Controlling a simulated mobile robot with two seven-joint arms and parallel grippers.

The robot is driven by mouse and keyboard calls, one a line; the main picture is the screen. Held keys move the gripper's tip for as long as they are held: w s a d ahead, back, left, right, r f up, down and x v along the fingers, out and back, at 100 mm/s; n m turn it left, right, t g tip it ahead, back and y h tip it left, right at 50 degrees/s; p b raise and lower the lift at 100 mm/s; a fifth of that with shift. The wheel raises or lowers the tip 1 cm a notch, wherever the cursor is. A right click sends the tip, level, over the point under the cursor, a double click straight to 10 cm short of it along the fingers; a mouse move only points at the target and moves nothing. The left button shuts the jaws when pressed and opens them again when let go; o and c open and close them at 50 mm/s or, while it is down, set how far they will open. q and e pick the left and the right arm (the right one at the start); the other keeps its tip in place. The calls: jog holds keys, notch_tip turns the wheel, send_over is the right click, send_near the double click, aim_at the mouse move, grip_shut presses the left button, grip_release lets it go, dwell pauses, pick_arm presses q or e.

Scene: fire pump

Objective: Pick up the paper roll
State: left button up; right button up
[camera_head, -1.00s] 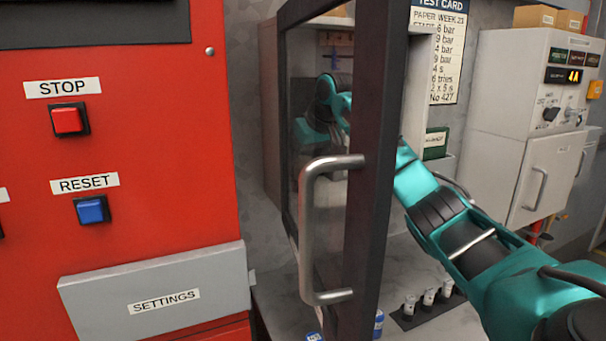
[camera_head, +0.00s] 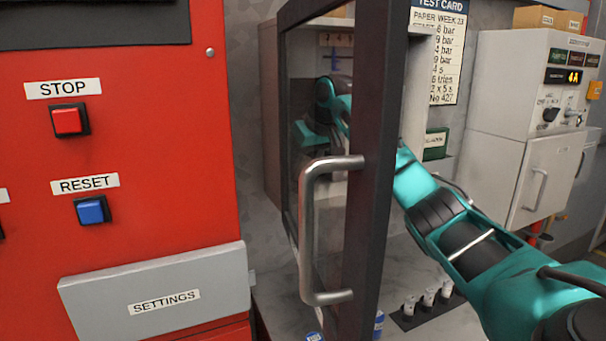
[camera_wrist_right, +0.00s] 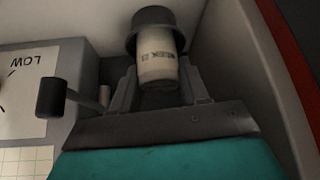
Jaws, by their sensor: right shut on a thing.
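The paper roll (camera_wrist_right: 158,68) is a pale cylinder with dark print, seen in the right wrist view. A dark round cap or holder (camera_wrist_right: 155,20) is at its far end; I cannot tell whether they are joined. My right gripper (camera_wrist_right: 158,80) is shut on the roll, one finger on each side. In the head view my right arm passes behind the dark-framed glass door (camera_head: 375,170) into a cabinet. Its wrist shows dimly through the glass, and the roll cannot be made out there. My left gripper is not in view.
The door stands open with a big metal handle (camera_head: 310,230) in front of my arm. In the wrist view a dark lever (camera_wrist_right: 52,97) and a "LOW" panel (camera_wrist_right: 25,90) are left of the gripper; a cabinet wall (camera_wrist_right: 245,70) is close on the right.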

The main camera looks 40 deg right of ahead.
jog(key=shift+r, duration=0.2)
jog(key=shift+r, duration=0.6)
notch_tip(320, 180, up, 2)
jog(key=shift+r, duration=0.1)
jog(key=s+a+b, duration=0.2)
jog(key=s+b, duration=0.3)
jog(key=s, duration=1.3)
jog(key=shift+f+b, duration=0.2)
jog(key=shift+b, duration=0.1)
